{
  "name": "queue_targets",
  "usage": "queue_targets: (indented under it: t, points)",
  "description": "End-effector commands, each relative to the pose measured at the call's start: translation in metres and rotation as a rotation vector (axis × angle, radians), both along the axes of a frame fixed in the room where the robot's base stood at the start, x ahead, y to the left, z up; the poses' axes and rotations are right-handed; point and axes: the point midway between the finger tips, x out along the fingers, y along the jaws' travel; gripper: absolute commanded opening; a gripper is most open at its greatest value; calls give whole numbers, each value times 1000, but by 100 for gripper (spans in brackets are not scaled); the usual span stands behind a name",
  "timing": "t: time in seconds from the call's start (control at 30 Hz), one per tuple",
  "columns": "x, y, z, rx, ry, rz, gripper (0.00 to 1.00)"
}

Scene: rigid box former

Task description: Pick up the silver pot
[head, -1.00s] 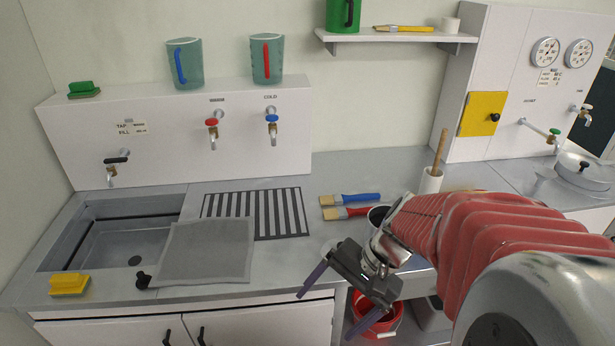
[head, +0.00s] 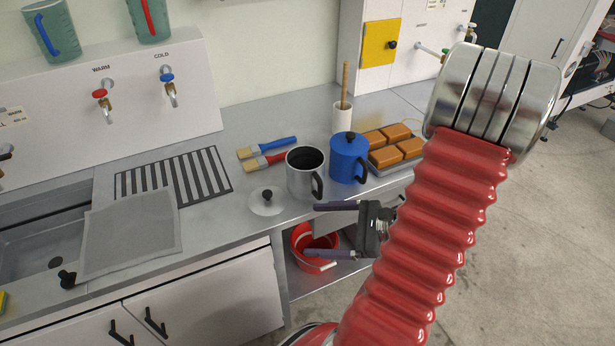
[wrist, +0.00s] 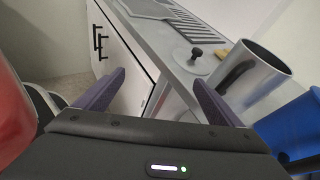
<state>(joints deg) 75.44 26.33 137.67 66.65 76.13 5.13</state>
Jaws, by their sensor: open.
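The silver pot (head: 304,176) stands upright and without a lid near the counter's front edge, its dark handle toward the front right. It also shows in the wrist view (wrist: 258,75), beyond the right finger. A round lid with a black knob (head: 267,201) lies on the counter just left of the pot. My gripper (head: 318,230) is open and empty, in front of the counter edge and below the pot, fingers pointing left. In the wrist view, its two purple fingers (wrist: 160,88) are spread apart with the cabinet front between them.
A blue lidded pot (head: 348,160) stands close to the right of the silver pot. Two brushes (head: 266,153) lie behind it. A tray of orange-brown blocks (head: 410,163) is farther right. A red bucket (head: 313,250) sits on the shelf below, and a striped drain (head: 180,180) is left.

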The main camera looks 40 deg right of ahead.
Motion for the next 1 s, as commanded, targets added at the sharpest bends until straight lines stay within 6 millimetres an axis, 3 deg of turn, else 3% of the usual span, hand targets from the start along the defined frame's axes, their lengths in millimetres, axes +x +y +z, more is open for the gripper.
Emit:
queue_targets:
  t: [0.17, 0.4, 0.6, 0.73, 1.0]
  points:
    - [-9, -26, -11, 83, -19, -133, 89]
    - [9, -65, 12, 192, -134, -312, 89]
    - [14, -102, 28, 270, -234, -462, 89]
    - [14, -113, 33, 289, -262, -502, 89]
    - [14, -114, 34, 290, -265, -503, 89]
